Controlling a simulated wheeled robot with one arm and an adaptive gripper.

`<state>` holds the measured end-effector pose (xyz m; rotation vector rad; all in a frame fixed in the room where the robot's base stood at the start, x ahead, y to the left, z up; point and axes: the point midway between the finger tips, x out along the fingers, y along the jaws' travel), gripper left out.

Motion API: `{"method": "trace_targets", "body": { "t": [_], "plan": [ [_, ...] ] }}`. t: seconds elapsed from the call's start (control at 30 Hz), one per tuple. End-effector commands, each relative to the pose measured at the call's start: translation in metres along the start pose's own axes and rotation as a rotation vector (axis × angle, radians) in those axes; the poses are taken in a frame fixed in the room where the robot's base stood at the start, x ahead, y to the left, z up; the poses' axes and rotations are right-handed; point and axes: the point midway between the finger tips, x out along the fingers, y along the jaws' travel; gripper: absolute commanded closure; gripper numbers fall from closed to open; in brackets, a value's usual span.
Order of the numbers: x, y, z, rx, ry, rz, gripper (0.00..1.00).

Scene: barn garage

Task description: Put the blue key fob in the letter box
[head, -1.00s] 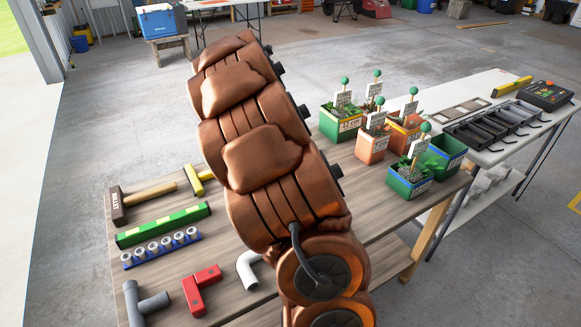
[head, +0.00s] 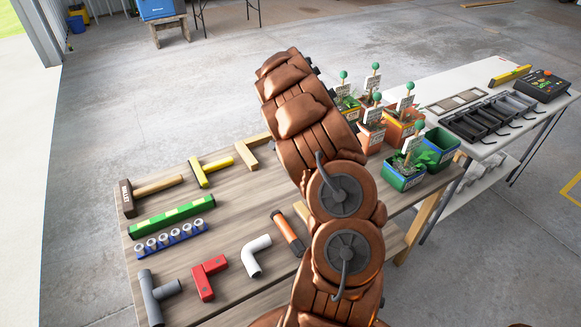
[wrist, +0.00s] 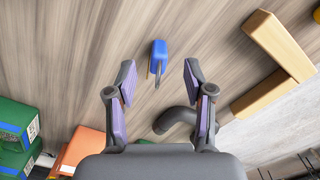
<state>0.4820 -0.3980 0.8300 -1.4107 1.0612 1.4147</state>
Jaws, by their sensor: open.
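The blue key fob (wrist: 159,53) lies on the wood-grained bench top (wrist: 80,40) in the wrist view, with a short grey piece at its lower end. My gripper (wrist: 158,84) is open and empty, its two purple-padded fingers apart. The fob appears between and just beyond the fingertips; I cannot tell the height gap. In the head view my arm hides the fob and my gripper. I cannot make out a letter box in either view.
A wooden L-shaped piece (wrist: 280,65) and a dark bent pipe (wrist: 179,121) lie near my fingers. Planters with labels (head: 404,172) stand on the bench's right. Tools and pipe pieces, including a red elbow (head: 208,278), lie left. A white table (head: 470,92) holds dark trays.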

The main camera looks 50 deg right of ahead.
Motion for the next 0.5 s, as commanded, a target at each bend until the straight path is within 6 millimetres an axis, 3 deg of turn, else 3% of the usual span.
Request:
{"method": "trace_targets", "body": {
  "t": [0.5],
  "plan": [
    [0.047, 0.001, 0.005, -0.001, 0.000, 0.001, 0.47]
  ]
}}
